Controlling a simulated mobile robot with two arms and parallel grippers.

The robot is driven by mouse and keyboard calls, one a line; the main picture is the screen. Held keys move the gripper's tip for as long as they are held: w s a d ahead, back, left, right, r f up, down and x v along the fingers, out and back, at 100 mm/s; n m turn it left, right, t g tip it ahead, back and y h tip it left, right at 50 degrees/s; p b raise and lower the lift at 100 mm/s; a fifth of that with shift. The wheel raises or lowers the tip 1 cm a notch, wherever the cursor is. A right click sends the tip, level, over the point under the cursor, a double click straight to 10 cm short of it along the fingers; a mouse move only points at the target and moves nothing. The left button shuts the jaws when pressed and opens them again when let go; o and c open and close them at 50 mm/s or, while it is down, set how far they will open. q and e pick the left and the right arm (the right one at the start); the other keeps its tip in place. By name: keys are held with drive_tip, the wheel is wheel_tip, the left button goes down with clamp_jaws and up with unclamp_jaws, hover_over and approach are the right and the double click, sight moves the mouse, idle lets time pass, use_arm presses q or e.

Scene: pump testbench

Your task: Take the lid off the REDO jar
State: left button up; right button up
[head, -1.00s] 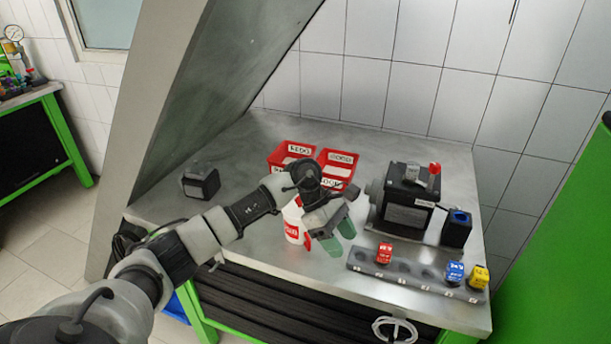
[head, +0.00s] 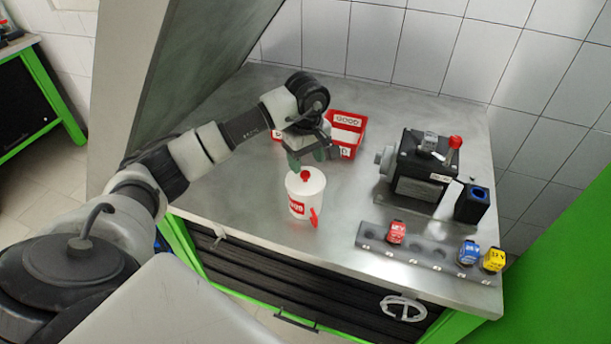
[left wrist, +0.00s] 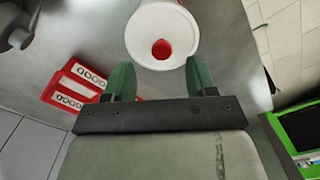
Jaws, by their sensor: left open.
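The white REDO jar (head: 298,208) stands upright on the metal bench, with a red label on its front. Its white lid (head: 312,184) with a red knob (head: 305,175) is on top. A small red part (head: 314,217) shows at its lower right side. My left gripper (head: 312,158) is open and empty, above and behind the jar in the head view. In the left wrist view the lid (left wrist: 178,22) and knob (left wrist: 161,49) lie just beyond and between the green fingertips (left wrist: 160,76), apparently untouched. My right gripper is in no view.
Behind my left gripper is a red bin labelled GOOD (head: 348,128), partly hidden. A black pump unit (head: 420,165) and a black box (head: 471,203) stand right. A grey rack (head: 420,245) with red, blue and yellow pieces lies along the front right edge.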

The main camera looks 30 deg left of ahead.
sight(306, 173)
use_arm(q)
wheel_tip(306, 173, down, 4)
drive_tip(key=shift+s+r+p, duration=0.15)
drive_tip(key=shift+r+p, duration=0.1)
drive_tip(key=shift+p, duration=0.75)
drive_tip(key=shift+f, duration=0.45)
drive_tip(key=c, duration=0.9)
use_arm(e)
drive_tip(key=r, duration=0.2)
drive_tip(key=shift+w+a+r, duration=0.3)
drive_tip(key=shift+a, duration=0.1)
